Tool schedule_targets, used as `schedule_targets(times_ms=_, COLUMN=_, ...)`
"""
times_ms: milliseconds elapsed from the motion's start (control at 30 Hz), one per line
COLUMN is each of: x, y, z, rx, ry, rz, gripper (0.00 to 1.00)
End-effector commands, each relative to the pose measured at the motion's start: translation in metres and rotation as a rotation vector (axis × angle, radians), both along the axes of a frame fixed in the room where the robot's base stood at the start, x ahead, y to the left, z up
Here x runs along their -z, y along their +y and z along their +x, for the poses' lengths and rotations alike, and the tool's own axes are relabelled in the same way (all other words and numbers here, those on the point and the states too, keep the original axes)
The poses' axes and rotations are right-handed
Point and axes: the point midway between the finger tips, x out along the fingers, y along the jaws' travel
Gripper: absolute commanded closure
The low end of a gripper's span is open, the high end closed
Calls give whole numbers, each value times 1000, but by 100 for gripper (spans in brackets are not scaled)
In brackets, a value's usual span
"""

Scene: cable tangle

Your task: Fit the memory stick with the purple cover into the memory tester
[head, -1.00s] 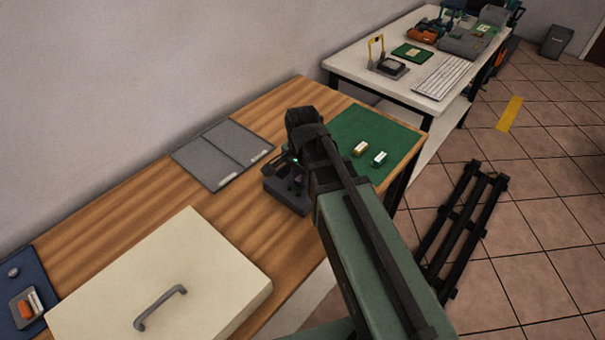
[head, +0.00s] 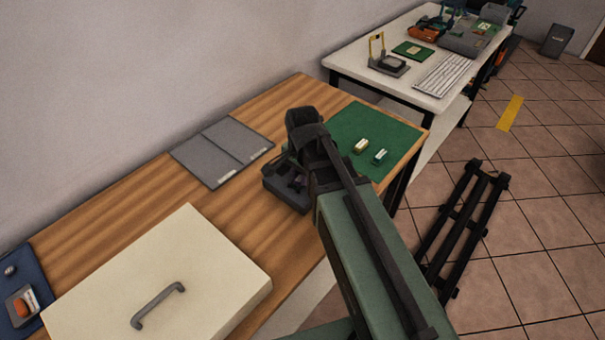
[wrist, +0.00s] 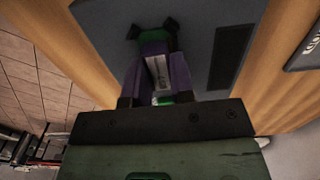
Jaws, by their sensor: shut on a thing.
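The memory tester (head: 284,193) is a dark grey block on the wooden bench, just left of my gripper in the head view. In the wrist view its grey top (wrist: 105,25) lies beneath my gripper (wrist: 158,80). The jaws are shut on the memory stick with the purple cover (wrist: 158,70), which shows purple with a pale label and some green. Its far end is by two black clips on the tester. I cannot tell whether it sits in the slot or just above it. In the head view my arm hides the stick.
A green mat (head: 385,128) holds two other sticks, one gold (head: 360,146) and one green-white (head: 380,156). A grey folder-like panel (head: 222,152) lies at the back. A cream lid with a handle (head: 160,275) fills the front left. The wood between is clear.

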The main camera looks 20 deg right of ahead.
Motion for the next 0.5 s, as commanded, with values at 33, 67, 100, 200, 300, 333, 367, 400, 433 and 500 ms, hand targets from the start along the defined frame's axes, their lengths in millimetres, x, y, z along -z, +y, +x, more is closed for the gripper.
schedule_targets(times_ms=33, x=1, y=0, z=0, rx=0, ry=0, rz=0, gripper=100)
schedule_targets(times_ms=67, x=1, y=0, z=0, rx=0, ry=0, rz=0, gripper=100)
schedule_targets(times_ms=100, x=1, y=0, z=0, rx=0, ry=0, rz=0, gripper=100)
schedule_targets(times_ms=200, x=0, y=0, z=0, rx=0, ry=0, rz=0, gripper=100)
schedule_targets(times_ms=300, x=0, y=0, z=0, rx=0, ry=0, rz=0, gripper=67)
schedule_targets(times_ms=333, x=0, y=0, z=0, rx=0, ry=0, rz=0, gripper=62)
schedule_targets(times_ms=367, x=0, y=0, z=0, rx=0, ry=0, rz=0, gripper=58)
schedule_targets(times_ms=400, x=0, y=0, z=0, rx=0, ry=0, rz=0, gripper=52)
schedule_targets(times_ms=433, x=0, y=0, z=0, rx=0, ry=0, rz=0, gripper=48)
schedule_targets(times_ms=500, x=0, y=0, z=0, rx=0, ry=0, rz=0, gripper=48)
